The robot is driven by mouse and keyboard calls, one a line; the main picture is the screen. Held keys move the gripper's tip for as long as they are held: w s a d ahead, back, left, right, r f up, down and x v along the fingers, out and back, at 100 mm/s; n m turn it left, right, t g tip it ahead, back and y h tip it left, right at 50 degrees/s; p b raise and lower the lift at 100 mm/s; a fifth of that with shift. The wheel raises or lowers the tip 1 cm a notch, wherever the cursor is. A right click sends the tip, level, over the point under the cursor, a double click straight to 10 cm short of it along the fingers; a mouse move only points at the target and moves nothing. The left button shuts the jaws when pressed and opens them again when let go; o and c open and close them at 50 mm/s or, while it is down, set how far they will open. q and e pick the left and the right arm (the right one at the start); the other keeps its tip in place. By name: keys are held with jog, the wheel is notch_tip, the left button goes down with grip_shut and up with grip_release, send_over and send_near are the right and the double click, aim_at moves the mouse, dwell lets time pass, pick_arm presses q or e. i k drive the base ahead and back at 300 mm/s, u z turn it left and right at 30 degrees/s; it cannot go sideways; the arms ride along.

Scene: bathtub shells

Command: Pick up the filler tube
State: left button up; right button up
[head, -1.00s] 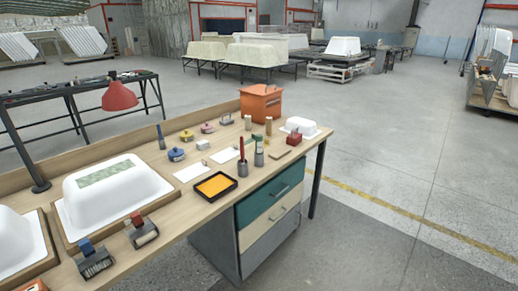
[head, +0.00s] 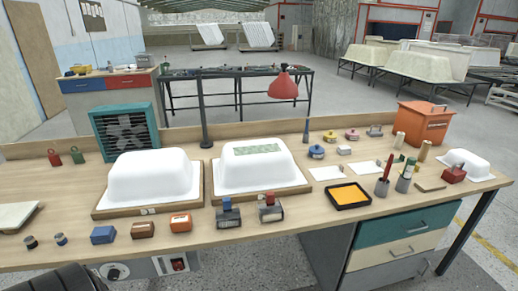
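I cannot tell for certain which item is the filler tube. A slim dark blue upright piece (head: 307,130) stands near the back edge of the workbench (head: 262,228), behind a blue pot (head: 316,152). Two pale tan cylinders stand near the orange box, one at the front (head: 424,151) and one at the left (head: 398,140). A red-handled tool (head: 383,170) and a green-topped one (head: 408,170) stand in grey cups at the right. Neither of my grippers is in view.
Two white tub shells (head: 153,175) (head: 258,165) on wooden boards fill the bench's middle left. A red lamp (head: 283,85), green fan box (head: 126,130), yellow tray (head: 348,195) and orange box (head: 424,123) also stand there. Small blocks line the front edge.

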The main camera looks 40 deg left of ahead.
aim_at(410, 164)
jog(key=z, duration=1.15)
jog(key=i, duration=1.45)
jog(key=u, duration=2.8)
